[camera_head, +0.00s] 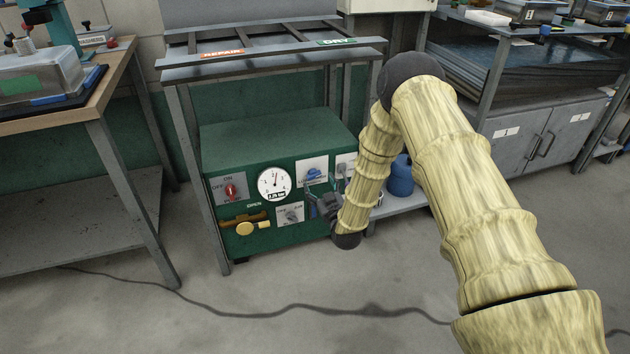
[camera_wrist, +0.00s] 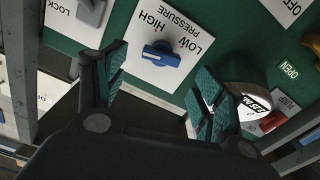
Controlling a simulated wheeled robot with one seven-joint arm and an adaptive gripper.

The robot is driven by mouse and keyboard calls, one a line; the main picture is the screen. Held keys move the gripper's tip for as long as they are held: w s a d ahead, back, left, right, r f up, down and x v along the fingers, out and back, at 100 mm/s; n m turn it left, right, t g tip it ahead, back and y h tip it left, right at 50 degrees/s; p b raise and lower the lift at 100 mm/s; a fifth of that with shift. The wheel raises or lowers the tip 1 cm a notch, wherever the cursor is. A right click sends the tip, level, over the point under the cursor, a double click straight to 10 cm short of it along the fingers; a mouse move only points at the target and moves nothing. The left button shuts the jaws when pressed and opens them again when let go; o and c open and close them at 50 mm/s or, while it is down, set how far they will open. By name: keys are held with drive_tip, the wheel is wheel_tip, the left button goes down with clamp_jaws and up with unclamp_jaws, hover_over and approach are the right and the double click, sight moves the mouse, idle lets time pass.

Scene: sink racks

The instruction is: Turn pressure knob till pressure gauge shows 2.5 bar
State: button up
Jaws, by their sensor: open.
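The blue pressure knob (camera_head: 313,174) is on a white plate on the front of the green machine. My gripper (camera_head: 322,198) is just below and right of the knob. In the wrist view my open, empty gripper (camera_wrist: 155,88) has teal-padded fingers to both sides, with the knob ahead between them, seemingly untouched.
The green machine (camera_head: 277,133) stands under a metal rack. Its front also has a red switch (camera_head: 231,190), a brass valve with yellow handle (camera_head: 245,228) and a grey knob (camera_head: 291,216). A wooden-topped bench (camera_head: 93,108) stands left. The floor in front is free except for a cable.

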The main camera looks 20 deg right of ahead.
sight(315, 176)
drive_tip(key=shift+w+a+b, duration=0.1)
drive_tip(key=shift+w+b, duration=0.55)
drive_tip(key=shift+w, duration=2.1)
drive_tip(key=c, duration=1)
